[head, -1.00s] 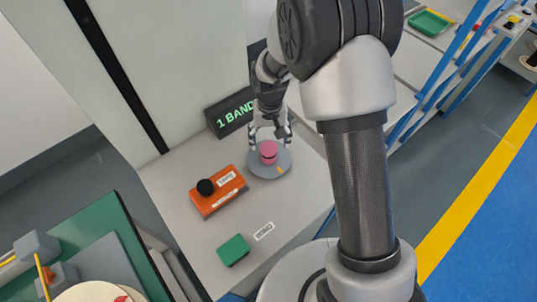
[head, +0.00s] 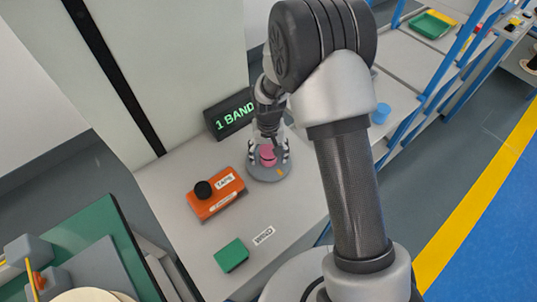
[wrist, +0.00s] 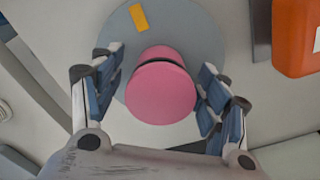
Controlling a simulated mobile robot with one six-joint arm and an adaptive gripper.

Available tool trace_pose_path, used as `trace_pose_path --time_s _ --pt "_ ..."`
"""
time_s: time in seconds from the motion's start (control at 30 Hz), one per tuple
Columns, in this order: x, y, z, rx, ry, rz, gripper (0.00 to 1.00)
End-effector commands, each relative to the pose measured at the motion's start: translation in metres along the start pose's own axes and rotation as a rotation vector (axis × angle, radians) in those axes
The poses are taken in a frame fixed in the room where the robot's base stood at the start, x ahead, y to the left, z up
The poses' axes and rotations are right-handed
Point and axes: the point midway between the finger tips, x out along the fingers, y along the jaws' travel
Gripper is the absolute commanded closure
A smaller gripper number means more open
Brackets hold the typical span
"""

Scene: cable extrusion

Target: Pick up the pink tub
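The pink tub (head: 267,156) stands on a round grey plate (head: 262,177) on the light table. In the wrist view the tub (wrist: 161,92) is seen from above, with a round pink top and a narrower-looking part behind it. My gripper (head: 268,152) is down around the tub, one finger on each side. In the wrist view my gripper (wrist: 158,88) is open, with a gap at the tub's left. The right finger is very close to the tub; I cannot tell whether it touches.
An orange tape box (head: 216,194) with a black knob stands left of the plate. A green block (head: 231,255) and a "WEED"-like label (head: 263,236) lie nearer. A yellow tag (wrist: 139,17) lies on the plate.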

Motion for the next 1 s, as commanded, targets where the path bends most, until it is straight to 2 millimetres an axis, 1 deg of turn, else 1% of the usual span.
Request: trace_pose_path --time_s 0.07,0.67,0.9,1.0 --pt "-0.0001 0.0 0.0001 0.0 0.0 0.0 0.39" --pt "-0.0001 0.0 0.0002 0.0 0.0 0.0 0.79" --pt "-0.0006 0.0 0.0 0.0 0.0 0.0 0.8" --pt "-0.0037 -0.0001 -0.0002 0.0 0.001 0.0 0.8"
